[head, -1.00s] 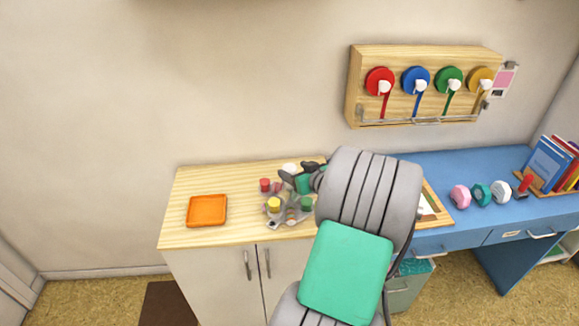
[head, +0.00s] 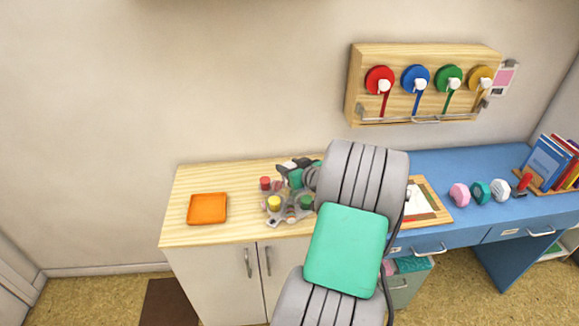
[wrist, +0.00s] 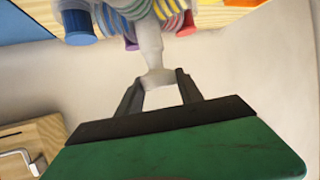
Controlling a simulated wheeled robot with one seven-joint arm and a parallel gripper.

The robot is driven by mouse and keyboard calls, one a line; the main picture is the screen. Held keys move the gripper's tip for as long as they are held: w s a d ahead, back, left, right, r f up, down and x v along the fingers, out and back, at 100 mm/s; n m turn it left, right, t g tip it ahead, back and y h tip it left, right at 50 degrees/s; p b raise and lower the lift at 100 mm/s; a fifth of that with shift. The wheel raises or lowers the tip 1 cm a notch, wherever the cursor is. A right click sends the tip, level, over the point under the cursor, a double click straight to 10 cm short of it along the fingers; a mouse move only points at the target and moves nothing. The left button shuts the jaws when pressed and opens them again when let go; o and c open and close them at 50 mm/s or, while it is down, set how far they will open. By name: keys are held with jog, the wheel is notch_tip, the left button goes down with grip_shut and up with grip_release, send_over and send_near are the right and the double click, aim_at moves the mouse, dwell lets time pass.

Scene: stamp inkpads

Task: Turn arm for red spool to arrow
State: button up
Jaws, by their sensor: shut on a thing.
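A grey carousel (head: 291,219) with coloured spools stands on the wooden counter, partly hidden by my arm. The red spool (head: 265,183) is on its left rear side, the yellow spool (head: 274,203) at front left and the green spool (head: 306,202) at right. My gripper (head: 287,170) is over the carousel. In the wrist view my gripper (wrist: 160,82) is shut on the carousel's white post (wrist: 152,58). A blue spool (wrist: 79,27) and a red spool (wrist: 186,25) show there beyond the post. I cannot make out the arrow.
An orange tray (head: 207,222) lies left of the carousel. A wall rack (head: 425,57) holds red, blue, green and yellow discs. A blue desk (head: 440,170) with dumbbells and books is at right. The counter's left part is mostly clear.

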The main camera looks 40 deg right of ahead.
grip_shut()
jog(key=shift+w+a+f+b, duration=0.1)
jog(key=shift+w+a+b, duration=0.05)
jog(key=shift+b, duration=0.35)
